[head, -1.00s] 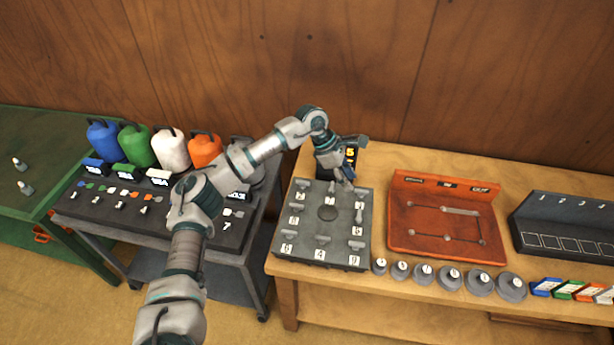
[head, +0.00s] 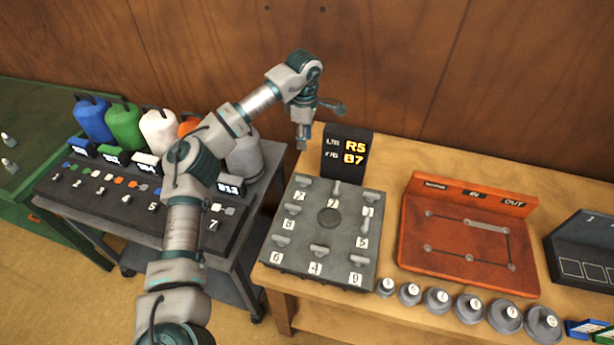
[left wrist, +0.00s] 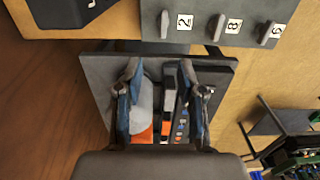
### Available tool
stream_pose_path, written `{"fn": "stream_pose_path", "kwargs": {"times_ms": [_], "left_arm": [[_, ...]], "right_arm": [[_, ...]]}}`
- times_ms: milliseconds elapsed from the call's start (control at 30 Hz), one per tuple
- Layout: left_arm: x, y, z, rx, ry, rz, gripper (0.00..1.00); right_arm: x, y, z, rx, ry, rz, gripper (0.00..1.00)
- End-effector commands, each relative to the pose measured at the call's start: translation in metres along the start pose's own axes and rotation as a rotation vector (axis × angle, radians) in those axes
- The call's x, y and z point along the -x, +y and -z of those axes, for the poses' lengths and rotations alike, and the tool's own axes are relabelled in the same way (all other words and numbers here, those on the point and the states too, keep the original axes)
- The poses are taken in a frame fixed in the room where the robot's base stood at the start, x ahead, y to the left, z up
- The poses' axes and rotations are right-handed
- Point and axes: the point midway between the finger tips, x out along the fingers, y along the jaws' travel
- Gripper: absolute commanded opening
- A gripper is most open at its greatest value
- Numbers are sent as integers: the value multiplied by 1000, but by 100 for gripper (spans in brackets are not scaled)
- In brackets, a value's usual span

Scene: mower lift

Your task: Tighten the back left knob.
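A grey plate (head: 284,255) with several knobs, each by a numbered label, sits on the wooden bench. The back left knob (head: 303,182) is at the plate's far left corner. It looks like the bar knob (left wrist: 165,24) by label 2 in the left wrist view. My left gripper (head: 303,141) is above and behind that corner, apart from the knob. The left wrist view shows its two fingers (left wrist: 160,74) spread, with nothing held. A dark display (head: 346,155) behind the plate reads R5 and B7. My right gripper is not in view.
An orange-red panel (head: 415,245) and a dark stand (head: 580,245) are to the right. Several round grey weights (head: 437,300) line the bench's front. A grey cart (head: 190,238) with colored jugs (head: 158,131) stands left. The wooden wall (head: 420,70) is close behind.

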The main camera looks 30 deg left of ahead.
Motion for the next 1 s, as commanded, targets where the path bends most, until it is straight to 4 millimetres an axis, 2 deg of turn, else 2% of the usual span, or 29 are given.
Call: {"fn": "stream_pose_path", "kwargs": {"times_ms": [167, 400, 600, 800, 1000], "left_arm": [[-31, -3, -6, -4, 4, 0, 39], [-92, 0, 1, -3, -2, 4, 39], [-136, 0, 5, -2, -6, 3, 39], [-159, 0, 1, -3, -3, 0, 39], [-164, -1, -5, -4, 0, -2, 39]], "right_arm": [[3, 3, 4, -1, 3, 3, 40], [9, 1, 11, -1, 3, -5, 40], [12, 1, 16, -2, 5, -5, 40], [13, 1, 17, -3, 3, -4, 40], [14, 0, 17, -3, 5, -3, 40]]}}
